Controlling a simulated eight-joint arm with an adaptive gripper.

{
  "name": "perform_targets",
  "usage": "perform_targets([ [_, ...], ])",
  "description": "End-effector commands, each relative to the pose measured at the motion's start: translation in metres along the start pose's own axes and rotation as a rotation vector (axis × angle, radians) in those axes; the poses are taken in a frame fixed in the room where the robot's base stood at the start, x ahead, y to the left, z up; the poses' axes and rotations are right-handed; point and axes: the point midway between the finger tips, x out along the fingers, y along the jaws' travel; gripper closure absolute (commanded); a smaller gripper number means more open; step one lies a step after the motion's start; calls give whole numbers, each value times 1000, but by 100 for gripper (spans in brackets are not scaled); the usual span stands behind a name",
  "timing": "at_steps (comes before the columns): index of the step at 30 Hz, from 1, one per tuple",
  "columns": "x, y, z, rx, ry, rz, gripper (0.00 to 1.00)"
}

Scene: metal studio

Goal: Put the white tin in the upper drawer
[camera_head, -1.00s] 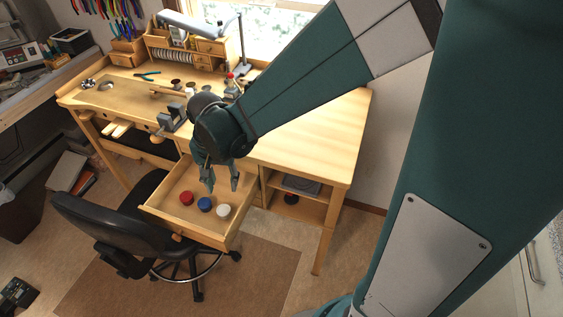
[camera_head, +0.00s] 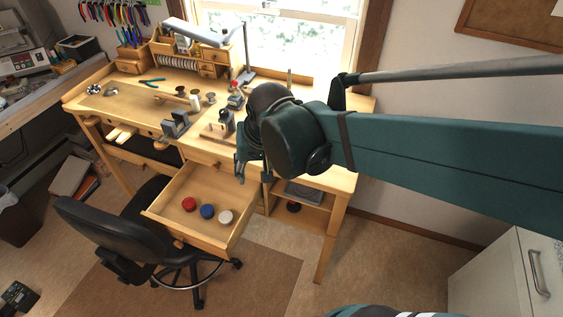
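The white tin (camera_head: 225,216) lies in an open, pulled-out wooden drawer (camera_head: 216,245) under the workbench, at the right end of a row with a blue tin (camera_head: 207,211) and a red tin (camera_head: 189,204). My gripper (camera_head: 253,181) is above and beyond the drawer's right rear side, near the bench's front edge. Its fingers point down, look spread apart and hold nothing that I can see. It is clear of the white tin. A shut wooden front (camera_head: 206,158) with a small knob shows just above the open drawer.
A black swivel chair (camera_head: 110,225) stands close to the drawer's left. The bench top (camera_head: 318,150) carries tools and a small vise (camera_head: 176,125). An open shelf (camera_head: 300,207) is right of the drawer. Open floor lies in front and to the right.

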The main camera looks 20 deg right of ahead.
Motion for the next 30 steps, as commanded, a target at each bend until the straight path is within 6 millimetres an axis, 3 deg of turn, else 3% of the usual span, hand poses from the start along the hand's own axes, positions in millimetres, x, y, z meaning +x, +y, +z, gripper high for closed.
perform_targets([
  [18, -58, 50, 25, -180, 186, -6, 63],
  [30, -75, 68, 37, -255, 262, 9, 63],
])
